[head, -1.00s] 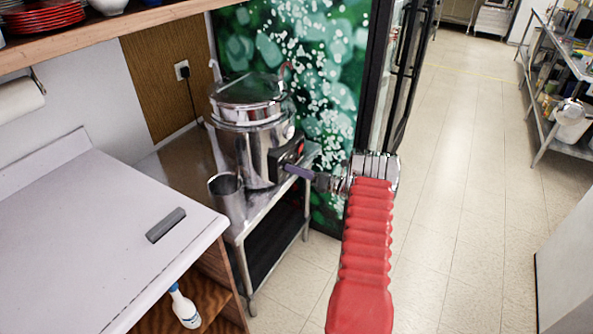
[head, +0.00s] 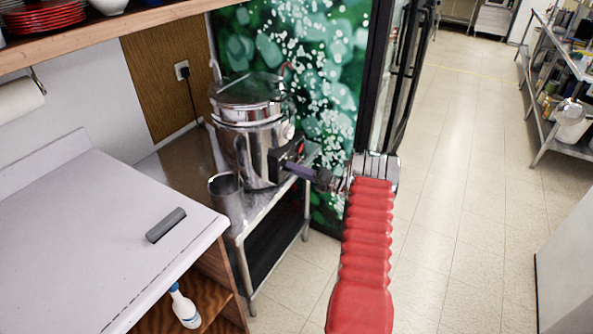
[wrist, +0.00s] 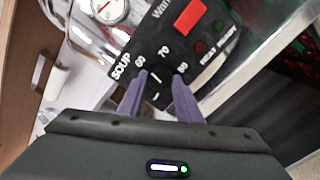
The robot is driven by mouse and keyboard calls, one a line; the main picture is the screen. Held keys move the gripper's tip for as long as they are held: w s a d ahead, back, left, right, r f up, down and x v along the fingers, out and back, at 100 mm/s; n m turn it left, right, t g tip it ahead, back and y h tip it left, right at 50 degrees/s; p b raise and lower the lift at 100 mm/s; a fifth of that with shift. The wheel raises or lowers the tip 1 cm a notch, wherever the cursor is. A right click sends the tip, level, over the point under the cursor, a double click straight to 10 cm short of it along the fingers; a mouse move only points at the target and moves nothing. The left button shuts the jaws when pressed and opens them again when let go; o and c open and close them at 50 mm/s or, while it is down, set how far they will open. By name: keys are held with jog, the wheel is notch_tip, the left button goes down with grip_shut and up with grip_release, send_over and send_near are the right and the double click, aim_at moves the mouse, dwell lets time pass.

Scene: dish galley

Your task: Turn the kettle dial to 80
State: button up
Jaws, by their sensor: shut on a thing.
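The shiny metal kettle (head: 252,135) stands upright on a low metal stand, its lid on. My gripper (wrist: 158,88) is shut on the dial, one purple finger on each side, near the 60 and 80 marks. In the head view my gripper (head: 290,167) reaches the panel from the right.
A white counter (head: 90,235) with a grey block (head: 166,225) is at the left. A spray bottle (head: 184,307) is on the shelf below.

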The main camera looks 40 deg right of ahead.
jog(key=shift+d+f, duration=0.1)
jog(key=shift+d, duration=0.05)
jog(key=o, duration=1)
jog(key=shift+o, duration=0.2)
jog(key=v, duration=1.3)
jog(key=shift+s, duration=0.45)
